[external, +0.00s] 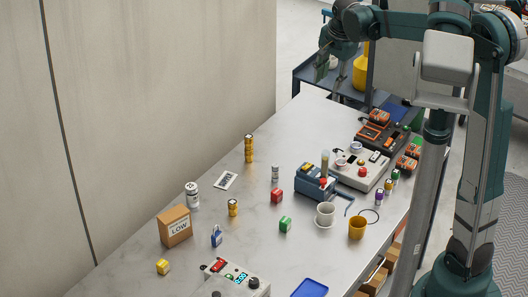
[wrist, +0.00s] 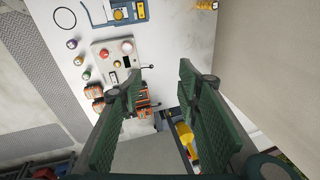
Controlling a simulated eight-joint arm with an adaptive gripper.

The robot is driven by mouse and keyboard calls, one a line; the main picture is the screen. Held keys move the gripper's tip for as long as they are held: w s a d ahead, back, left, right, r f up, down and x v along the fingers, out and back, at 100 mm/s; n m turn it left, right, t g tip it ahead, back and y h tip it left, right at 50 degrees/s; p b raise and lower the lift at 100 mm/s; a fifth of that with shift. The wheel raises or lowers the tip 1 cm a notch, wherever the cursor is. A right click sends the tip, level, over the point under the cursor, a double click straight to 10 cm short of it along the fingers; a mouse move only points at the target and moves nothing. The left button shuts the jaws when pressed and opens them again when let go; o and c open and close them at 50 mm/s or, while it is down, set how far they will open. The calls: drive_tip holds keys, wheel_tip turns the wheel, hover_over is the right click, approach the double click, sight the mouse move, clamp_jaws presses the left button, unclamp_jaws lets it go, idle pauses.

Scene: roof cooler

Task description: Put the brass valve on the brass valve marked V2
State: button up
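A tall brass-coloured piece (external: 249,149) stands upright near the back edge of the table in the external view. It looks like two short pieces stacked, but this is too small to be sure. A shorter brass-coloured piece (external: 233,208) stands nearer the front, left of the red block. No V2 mark is readable on either. A brass-coloured thing also shows at the top edge of the wrist view (wrist: 207,5), partly cut off. My gripper (external: 331,78) is raised beyond the table's far end, well away from both pieces. In the wrist view my gripper (wrist: 163,72) is open and empty.
A cardboard box marked LOW (external: 174,227), a white jar (external: 192,195), a red block (external: 277,196), a white cup (external: 325,213) and a blue device (external: 315,181) stand on the table. A dark cart (external: 300,88) is beyond the far end. The wall borders the left.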

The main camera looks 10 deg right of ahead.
drive_tip(key=s+d+r+n+t, duration=0.15)
drive_tip(key=s+d+n, duration=0.25)
drive_tip(key=s+d, duration=0.6)
drive_tip(key=s+d+n+t, duration=0.25)
drive_tip(key=s+d, duration=0.35)
drive_tip(key=s, duration=0.7)
drive_tip(key=s+d+f+n, duration=0.4)
drive_tip(key=s, duration=0.5)
drive_tip(key=shift+s+d+f+h, duration=0.2)
drive_tip(key=shift+s+f+h, duration=0.15)
drive_tip(key=shift+f+h, duration=0.05)
